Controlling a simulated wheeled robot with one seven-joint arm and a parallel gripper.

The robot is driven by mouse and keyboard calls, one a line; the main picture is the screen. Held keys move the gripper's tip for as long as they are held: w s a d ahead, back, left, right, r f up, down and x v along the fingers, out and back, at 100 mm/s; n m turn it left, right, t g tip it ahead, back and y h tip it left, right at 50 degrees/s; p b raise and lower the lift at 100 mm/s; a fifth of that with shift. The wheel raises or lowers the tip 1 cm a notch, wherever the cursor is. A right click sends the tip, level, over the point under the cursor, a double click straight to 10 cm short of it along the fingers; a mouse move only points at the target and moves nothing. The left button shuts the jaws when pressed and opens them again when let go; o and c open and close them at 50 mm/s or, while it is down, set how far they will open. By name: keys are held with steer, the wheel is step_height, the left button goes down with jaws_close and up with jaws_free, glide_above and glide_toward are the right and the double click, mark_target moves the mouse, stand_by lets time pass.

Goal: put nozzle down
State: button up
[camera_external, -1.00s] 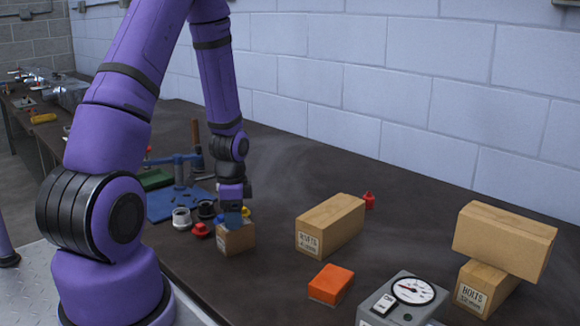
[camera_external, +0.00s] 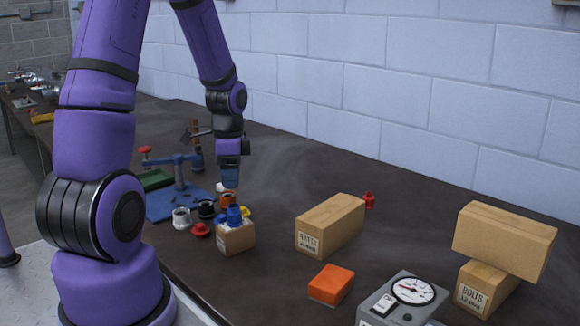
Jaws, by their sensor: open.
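A blue nozzle-like piece (camera_external: 234,214) stands on or in the top of a small cardboard box (camera_external: 236,238) near the middle of the bench. My gripper (camera_external: 230,184) is open, above and behind this box, pointing down and clear of the blue piece. An orange-red piece (camera_external: 228,200) shows just below the fingertips, and a small white piece (camera_external: 221,187) shows beside them. I cannot tell whether the fingers touch the white piece. The small box partly hides the yellow parts behind it.
Left of the box are a white ring (camera_external: 181,218), a black ring (camera_external: 206,209) and a red part (camera_external: 201,230). A blue stand (camera_external: 178,165) rises behind them. A long cardboard box (camera_external: 330,226), an orange block (camera_external: 331,284) and a gauge box (camera_external: 402,301) lie right.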

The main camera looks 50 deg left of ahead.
steer(key=s+d+r+n+t+y, duration=0.15)
steer(key=d+r, duration=0.25)
steer(key=r, duration=0.4)
steer(key=s+d+r+n+t+h, duration=0.1)
steer(key=s+d+r+n, duration=0.1)
steer(key=d+r, duration=0.5)
steer(key=s+d+r+n+t, duration=0.1)
steer(key=s+d+r+n, duration=0.1)
steer(key=s+r, duration=0.4)
steer(key=s+d+r+n+t, duration=0.1)
steer(key=s+d+r+n, duration=0.1)
steer(key=s+d+r, duration=0.2)
steer(key=s+r, duration=0.2)
steer(key=s, duration=0.1)
steer(key=shift+t, duration=0.35)
